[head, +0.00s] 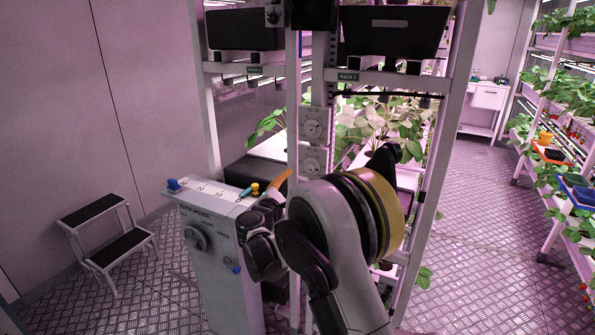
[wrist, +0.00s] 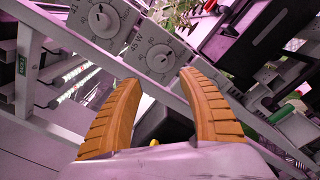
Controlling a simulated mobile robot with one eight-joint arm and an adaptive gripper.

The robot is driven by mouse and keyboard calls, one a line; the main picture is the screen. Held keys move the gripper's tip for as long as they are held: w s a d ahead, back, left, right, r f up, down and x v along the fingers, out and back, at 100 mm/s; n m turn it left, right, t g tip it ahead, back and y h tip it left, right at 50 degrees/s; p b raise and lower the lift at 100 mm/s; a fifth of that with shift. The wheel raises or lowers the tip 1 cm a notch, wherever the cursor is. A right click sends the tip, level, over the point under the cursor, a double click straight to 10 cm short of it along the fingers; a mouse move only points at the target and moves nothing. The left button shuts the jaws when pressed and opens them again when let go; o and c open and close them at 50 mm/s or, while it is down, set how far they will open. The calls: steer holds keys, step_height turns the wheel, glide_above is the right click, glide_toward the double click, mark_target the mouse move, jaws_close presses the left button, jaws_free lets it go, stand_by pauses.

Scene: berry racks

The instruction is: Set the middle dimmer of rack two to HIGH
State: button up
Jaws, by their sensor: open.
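Two pale square dimmer plates with round knobs sit one above the other on a white post beside the rack labelled RACK 2 (head: 347,76). In the head view they are the upper dimmer (head: 313,128) and the lower dimmer (head: 311,160). The wrist view shows two such dials, one at the top left (wrist: 105,18) and one just beyond my fingertips (wrist: 159,57). One orange finger shows left of my arm in the head view.
A grey console (head: 215,260) with a knob and small items on top stands close left of my arm. A two-step stool (head: 105,240) is further left. Leafy plants (head: 390,125) grow behind the post. The aisle floor (head: 480,220) to the right is clear.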

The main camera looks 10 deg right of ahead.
mark_target(309, 169)
steer(key=b+x, duration=0.2)
steer(key=x, duration=0.8)
steer(key=shift+s+d, duration=0.1)
steer(key=shift+d, duration=0.05)
steer(key=shift+c, duration=0.4)
jaws_close()
